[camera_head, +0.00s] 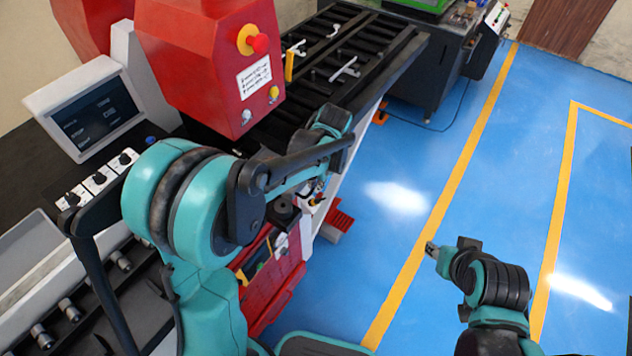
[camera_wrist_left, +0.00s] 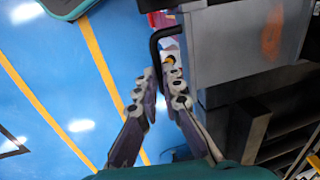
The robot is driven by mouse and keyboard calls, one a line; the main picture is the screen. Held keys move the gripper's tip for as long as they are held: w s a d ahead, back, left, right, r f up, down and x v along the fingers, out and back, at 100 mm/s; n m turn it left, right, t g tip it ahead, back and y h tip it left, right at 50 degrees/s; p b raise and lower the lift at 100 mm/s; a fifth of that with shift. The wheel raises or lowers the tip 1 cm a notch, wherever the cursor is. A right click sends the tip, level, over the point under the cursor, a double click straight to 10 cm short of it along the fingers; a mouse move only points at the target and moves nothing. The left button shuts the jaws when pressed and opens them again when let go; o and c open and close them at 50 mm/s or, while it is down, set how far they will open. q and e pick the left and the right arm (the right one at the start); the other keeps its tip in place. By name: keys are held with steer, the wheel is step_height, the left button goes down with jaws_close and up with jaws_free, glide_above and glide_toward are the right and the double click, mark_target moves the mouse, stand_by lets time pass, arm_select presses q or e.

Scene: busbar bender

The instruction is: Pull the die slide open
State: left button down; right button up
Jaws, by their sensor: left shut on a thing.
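The die slide shows in the left wrist view as a grey block (camera_wrist_left: 235,45) with a black bent handle (camera_wrist_left: 155,42) on its side. My left gripper (camera_wrist_left: 164,92) has its two jointed fingers closed around the lower end of this handle. In the head view my left gripper (camera_head: 316,194) is small and partly hidden behind my own forearm, at the front side of the machine; the handle is hidden there. My right gripper (camera_head: 432,249) hangs over the blue floor at the lower right, away from the machine. Its fingers are too small to judge.
The red machine head (camera_head: 215,65) with a red emergency button (camera_head: 259,43) stands above the black bed (camera_head: 335,65). A control screen (camera_head: 97,110) is at the left. A red cabinet (camera_head: 272,275) is below. The blue floor (camera_head: 400,200) to the right is clear.

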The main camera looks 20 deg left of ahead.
arm_select(q)
steer(key=s+d, duration=0.4)
steer(key=d, duration=0.6)
steer(key=s+d, duration=0.4)
steer(key=d, duration=0.7)
steer(key=shift+f, duration=0.15)
steer(key=c, duration=1.6)
jaws_free()
steer(key=shift+w, duration=0.15)
steer(key=shift+c, duration=0.2)
step_height(320, 180, up, 12)
steer(key=d, duration=0.2)
steer(key=shift+s, duration=0.35)
